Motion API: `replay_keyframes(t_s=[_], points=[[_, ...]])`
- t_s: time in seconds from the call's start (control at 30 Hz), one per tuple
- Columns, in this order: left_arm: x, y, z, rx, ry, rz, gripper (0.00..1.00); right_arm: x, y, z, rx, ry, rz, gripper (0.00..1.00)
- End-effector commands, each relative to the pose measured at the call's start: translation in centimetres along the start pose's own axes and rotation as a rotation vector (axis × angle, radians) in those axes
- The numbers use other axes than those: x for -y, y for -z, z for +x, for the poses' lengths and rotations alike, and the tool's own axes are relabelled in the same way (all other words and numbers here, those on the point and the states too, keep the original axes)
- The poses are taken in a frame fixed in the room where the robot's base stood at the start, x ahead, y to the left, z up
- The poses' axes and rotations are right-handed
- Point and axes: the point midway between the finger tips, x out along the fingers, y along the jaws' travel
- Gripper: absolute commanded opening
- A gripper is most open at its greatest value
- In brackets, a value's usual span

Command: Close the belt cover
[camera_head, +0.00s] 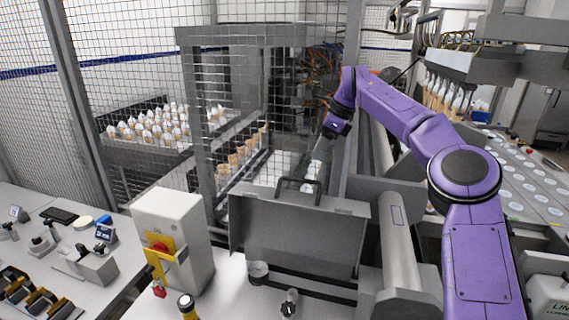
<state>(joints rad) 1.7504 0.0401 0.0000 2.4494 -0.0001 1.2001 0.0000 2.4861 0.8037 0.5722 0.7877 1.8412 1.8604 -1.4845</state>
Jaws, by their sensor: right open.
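The belt cover (298,235) is a grey metal panel at the middle of the view. It stands raised, with its broad face toward me. A black handle (299,187) is on its upper edge. My purple right arm comes in from the right and reaches over behind the cover. My right gripper (312,174) is open and points down close to the handle, at its far side. I cannot tell whether its fingers touch the handle. My left gripper is not in view.
A grey control box (172,240) with a red and yellow switch stands left of the cover. A grey roller (399,240) lies right of it. A wire-mesh cage (222,95) rises behind. Trays of cones (150,127) stand at the back left. Small parts lie on the white table (120,217).

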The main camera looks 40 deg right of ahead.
Motion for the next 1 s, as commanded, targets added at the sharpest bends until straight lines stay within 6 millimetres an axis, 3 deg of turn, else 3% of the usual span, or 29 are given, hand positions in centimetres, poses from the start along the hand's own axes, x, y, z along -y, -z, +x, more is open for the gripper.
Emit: replay_keyframes(t_s=[0.17,0.43,0.6,0.93,0.97,1.0], points=[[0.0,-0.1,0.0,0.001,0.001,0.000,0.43,-0.5,0.6,0.4,0.020,0.006,-0.014,0.40],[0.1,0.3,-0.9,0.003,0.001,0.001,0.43,0.3,-0.1,7.2,0.003,0.000,-0.005,0.40],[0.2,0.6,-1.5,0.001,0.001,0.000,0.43,0.5,-0.5,10.2,0.000,0.000,-0.005,0.40],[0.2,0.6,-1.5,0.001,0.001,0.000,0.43,0.6,-0.5,11.2,0.001,-0.001,-0.002,0.40],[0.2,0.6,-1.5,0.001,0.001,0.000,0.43,0.6,-0.5,11.2,0.001,-0.001,-0.002,0.34],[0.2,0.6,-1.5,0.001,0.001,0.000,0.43,0.6,-0.5,11.2,0.001,-0.001,-0.002,0.21]])
